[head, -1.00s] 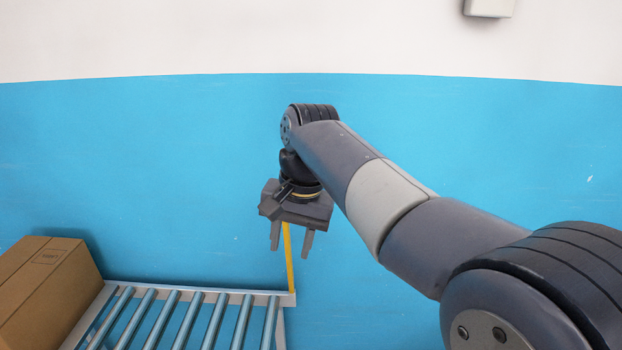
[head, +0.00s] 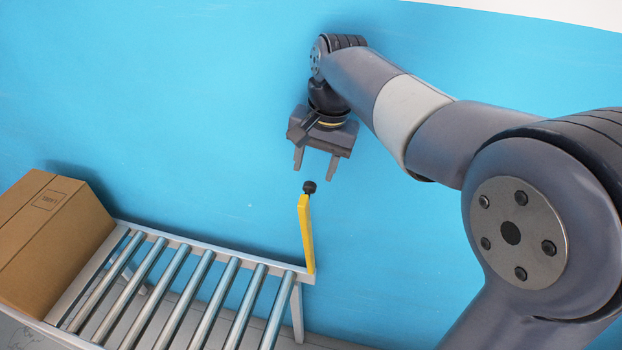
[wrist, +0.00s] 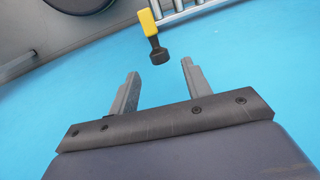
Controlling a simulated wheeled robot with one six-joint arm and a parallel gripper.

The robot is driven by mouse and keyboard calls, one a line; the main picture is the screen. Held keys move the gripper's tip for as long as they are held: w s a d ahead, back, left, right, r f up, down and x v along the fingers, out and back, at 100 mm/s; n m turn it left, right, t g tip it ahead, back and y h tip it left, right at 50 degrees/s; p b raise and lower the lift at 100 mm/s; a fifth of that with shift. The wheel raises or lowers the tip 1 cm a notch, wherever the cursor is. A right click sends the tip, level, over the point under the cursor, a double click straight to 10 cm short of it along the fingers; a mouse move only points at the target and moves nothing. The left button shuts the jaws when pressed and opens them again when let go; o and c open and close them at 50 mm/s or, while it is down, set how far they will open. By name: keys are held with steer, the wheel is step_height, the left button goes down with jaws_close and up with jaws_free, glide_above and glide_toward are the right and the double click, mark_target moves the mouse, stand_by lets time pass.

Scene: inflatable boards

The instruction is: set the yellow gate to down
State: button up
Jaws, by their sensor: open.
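The yellow gate (head: 306,234) is a narrow yellow bar standing upright at the right end of the roller conveyor, with a black knob (head: 309,187) on its top. My gripper (head: 315,172) is open and empty, just above the knob in the head view and pointing down. In the wrist view the yellow bar (wrist: 149,22) and its black knob (wrist: 159,56) show beyond the gap between my open fingers (wrist: 160,77). The knob looks apart from both fingers.
The roller conveyor (head: 291,268) runs left from the gate. A brown cardboard box (head: 48,240) sits on its left end. A blue wall (head: 170,90) stands behind, and the space right of the gate looks clear.

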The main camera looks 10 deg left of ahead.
mark_target(311, 183)
steer(key=f, duration=0.5)
steer(key=shift+a, duration=0.4)
steer(key=shift+r, duration=0.1)
jaws_close()
